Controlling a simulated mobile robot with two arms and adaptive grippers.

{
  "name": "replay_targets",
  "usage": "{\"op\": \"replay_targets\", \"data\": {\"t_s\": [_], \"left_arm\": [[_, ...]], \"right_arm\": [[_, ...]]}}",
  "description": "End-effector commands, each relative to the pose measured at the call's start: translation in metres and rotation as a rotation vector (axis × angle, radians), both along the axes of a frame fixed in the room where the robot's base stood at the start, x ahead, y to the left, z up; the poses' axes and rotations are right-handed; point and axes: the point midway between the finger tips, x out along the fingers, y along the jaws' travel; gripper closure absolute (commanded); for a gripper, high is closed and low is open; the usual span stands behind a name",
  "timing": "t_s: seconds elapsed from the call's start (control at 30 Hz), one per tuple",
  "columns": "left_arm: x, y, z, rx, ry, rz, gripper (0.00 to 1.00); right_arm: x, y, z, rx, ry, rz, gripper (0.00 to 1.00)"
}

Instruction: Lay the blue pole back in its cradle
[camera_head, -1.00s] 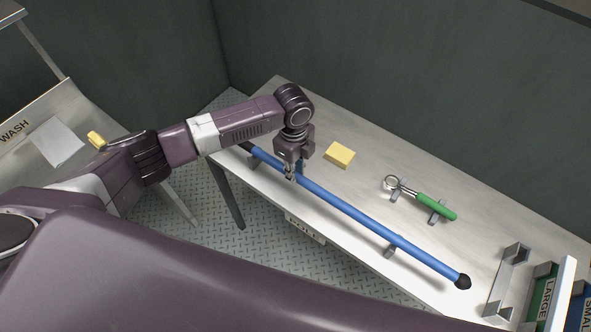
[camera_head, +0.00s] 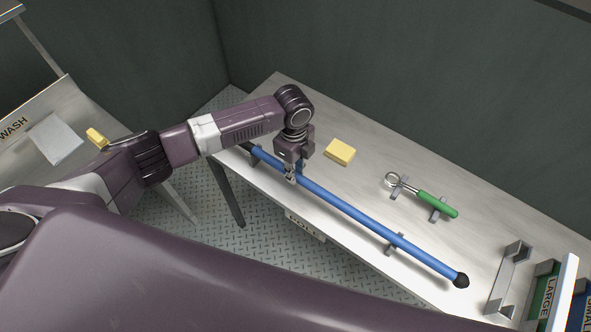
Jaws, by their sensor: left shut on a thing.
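The blue pole (camera_head: 365,219) with dark ends runs diagonally along the front of the metal table. My left gripper (camera_head: 291,177) is shut on the pole, left of its middle. A small metal cradle bracket (camera_head: 394,244) is at the pole's right part, and another bracket (camera_head: 255,158) is by its left end. The pole lies over both brackets; whether it rests fully down in them I cannot tell. My right gripper is not in view.
A yellow sponge (camera_head: 340,152) and a green-handled tool (camera_head: 437,204) on its own brackets lie behind the pole. An empty metal bracket (camera_head: 511,278) and green and blue bins marked LARGE (camera_head: 546,300) and SMALL stand at the right.

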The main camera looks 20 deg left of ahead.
Motion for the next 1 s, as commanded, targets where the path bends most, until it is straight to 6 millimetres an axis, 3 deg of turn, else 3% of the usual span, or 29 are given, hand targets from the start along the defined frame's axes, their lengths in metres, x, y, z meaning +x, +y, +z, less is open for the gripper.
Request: {"op": "replay_targets", "data": {"t_s": [0.03,0.07,0.23,0.5,0.63,1.0], "left_arm": [[0.0,-0.001,-0.002,-0.001,-0.001,0.0,1.0],[0.0,-0.001,-0.001,-0.002,-0.002,0.0,0.79],[0.0,-0.001,-0.001,-0.002,-0.002,-0.001,0.61],[0.0,0.0,-0.001,0.001,0.0,-0.001,0.61],[0.001,0.0,0.008,-0.001,-0.004,-0.001,0.61],[0.003,0.002,0.083,-0.002,-0.006,-0.001,0.61]], "right_arm": [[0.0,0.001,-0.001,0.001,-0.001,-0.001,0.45],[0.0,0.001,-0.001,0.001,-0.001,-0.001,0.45],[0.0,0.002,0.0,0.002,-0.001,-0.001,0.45],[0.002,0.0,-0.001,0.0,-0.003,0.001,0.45],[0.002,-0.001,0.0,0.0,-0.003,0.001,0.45],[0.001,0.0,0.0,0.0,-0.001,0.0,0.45]]}}
